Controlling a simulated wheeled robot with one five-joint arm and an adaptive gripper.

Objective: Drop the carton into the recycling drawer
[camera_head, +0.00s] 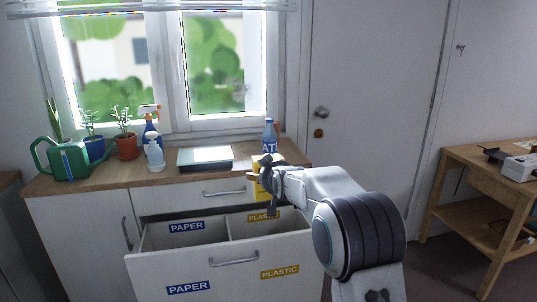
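A yellow carton (256,190) is at my gripper (266,178), mostly hidden behind the dark fingers. The fingers appear closed around it, and it is held in front of the counter's edge, above the right part of the drawer. The recycling drawer (160,268) is pulled out below the counter. A divider splits it into a left compartment labelled PAPER (186,227) and a right compartment labelled PLASTIC (262,217). The same two labels are on the drawer's front. My arm covers the drawer's right end, and the drawer's floor is hard to see.
On the wooden counter (100,182) stand a green watering can (68,162), potted plants, spray bottles, a flat grey device (205,157) and a blue bottle (269,136). A closed door (375,90) is behind my arm. A wooden table (480,170) stands at right.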

